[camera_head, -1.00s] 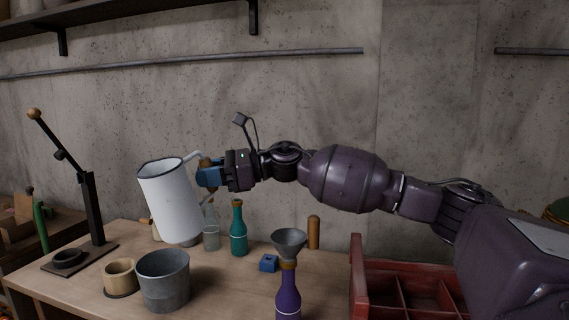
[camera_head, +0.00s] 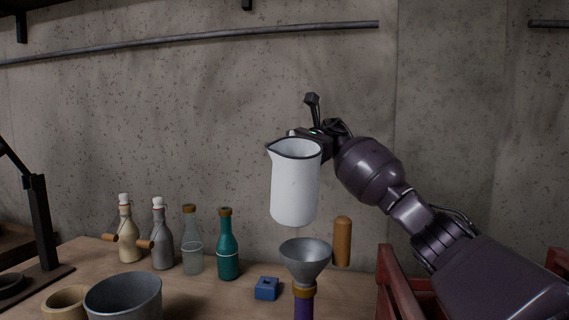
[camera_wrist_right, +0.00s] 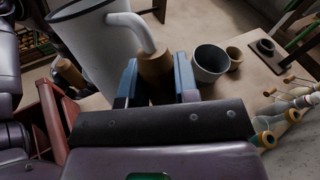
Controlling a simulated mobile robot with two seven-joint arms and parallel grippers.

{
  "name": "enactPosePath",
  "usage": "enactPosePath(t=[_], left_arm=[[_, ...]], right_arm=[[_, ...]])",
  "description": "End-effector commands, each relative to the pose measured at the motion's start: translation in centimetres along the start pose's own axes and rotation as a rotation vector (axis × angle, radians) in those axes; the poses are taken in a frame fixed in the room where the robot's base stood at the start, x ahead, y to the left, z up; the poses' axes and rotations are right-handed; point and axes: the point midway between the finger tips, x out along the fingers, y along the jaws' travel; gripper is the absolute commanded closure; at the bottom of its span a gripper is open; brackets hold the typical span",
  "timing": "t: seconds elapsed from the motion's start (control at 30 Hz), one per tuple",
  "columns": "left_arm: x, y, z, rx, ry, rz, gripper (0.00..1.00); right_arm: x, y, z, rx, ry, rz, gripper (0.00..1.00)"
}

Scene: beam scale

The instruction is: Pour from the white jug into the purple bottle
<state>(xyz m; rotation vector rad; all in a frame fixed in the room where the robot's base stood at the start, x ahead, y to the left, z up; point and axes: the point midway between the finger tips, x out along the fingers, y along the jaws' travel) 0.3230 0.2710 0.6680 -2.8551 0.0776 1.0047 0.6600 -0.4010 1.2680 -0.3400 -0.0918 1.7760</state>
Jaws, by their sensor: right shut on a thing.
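The white jug (camera_head: 295,190) with a dark rim hangs nearly upright in the air, its spout toward the left. My right gripper (camera_wrist_right: 157,78) is shut on the jug's wooden handle grip (camera_wrist_right: 154,66); in the head view the jug partly hides it. The purple bottle (camera_head: 303,310) stands below, cut off by the lower picture edge. A grey funnel (camera_head: 305,262) sits in its cork-coloured neck. In the head view the jug's base shows just above the funnel and slightly left; their depth offset is unclear. The jug's contents are not visible. My left gripper is not in view.
A grey bucket (camera_head: 125,300) and a tan cup (camera_head: 66,304) stand at front left. Several bottles, including a teal one (camera_head: 228,247), line the back. A blue block (camera_head: 266,289) and a wooden peg (camera_head: 342,241) are near the funnel. A red crate (camera_head: 391,285) is right.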

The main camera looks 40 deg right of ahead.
Motion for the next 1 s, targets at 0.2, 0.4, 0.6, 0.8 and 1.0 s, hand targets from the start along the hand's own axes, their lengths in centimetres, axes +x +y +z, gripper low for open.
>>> enactPosePath(t=[0.2, 0.4, 0.6, 0.8, 1.0], left_arm=[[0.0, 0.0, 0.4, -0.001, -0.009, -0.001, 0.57], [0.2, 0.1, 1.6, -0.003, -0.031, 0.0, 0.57], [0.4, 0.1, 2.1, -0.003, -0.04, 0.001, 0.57], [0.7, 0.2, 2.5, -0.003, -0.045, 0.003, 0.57], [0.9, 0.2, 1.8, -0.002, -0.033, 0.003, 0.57]], right_arm=[[-0.1, 0.4, 0.5, -0.09, 0.082, 0.016, 1.0], [0.5, 0.9, 1.2, -0.303, 0.299, 0.03, 1.0], [1.6, 2.0, 2.0, -0.466, 0.461, 0.041, 1.0], [2.5, 2.9, 2.7, -0.583, 0.572, 0.047, 1.0], [2.5, 2.9, 3.0, -0.582, 0.567, 0.045, 1.0]])
